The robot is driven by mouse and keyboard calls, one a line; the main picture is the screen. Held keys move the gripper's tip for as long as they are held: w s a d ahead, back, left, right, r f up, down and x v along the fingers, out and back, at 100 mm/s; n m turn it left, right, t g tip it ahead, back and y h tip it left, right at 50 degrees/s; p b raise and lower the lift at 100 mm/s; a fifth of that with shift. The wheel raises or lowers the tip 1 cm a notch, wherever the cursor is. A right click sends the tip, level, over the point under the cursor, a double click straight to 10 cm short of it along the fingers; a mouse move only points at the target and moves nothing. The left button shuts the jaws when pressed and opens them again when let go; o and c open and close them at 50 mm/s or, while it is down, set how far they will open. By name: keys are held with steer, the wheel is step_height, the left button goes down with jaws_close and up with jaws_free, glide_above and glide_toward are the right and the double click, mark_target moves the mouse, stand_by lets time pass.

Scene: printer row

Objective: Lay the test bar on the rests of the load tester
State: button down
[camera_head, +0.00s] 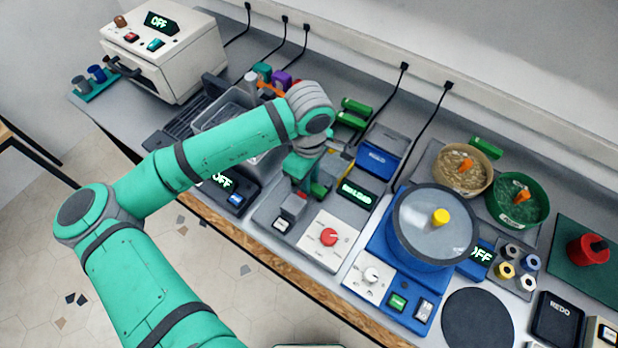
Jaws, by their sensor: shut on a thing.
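My gripper (308,182) points down over the grey load tester (265,212), left of its lit display (357,193). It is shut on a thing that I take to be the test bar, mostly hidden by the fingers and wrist. A small dark green piece (319,190) shows beside the fingers; I cannot tell if it is the bar's end. The rests are hidden under the gripper, so I cannot tell whether the bar touches them. The tester's front panel carries a red knob (329,237).
Right of the tester stands a blue machine (385,255) with a round clear lid (432,228). Filament bowls (515,199) stand farther right. A grey bin (212,112) and a white oven (165,55) stand left. Green cylinders (351,121) lie behind. Cables run along the wall.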

steer(key=shift+f, duration=0.1)
steer(key=c, duration=1.6)
jaws_free()
step_height(320, 180, up, 12)
steer(key=shift+r, duration=0.15)
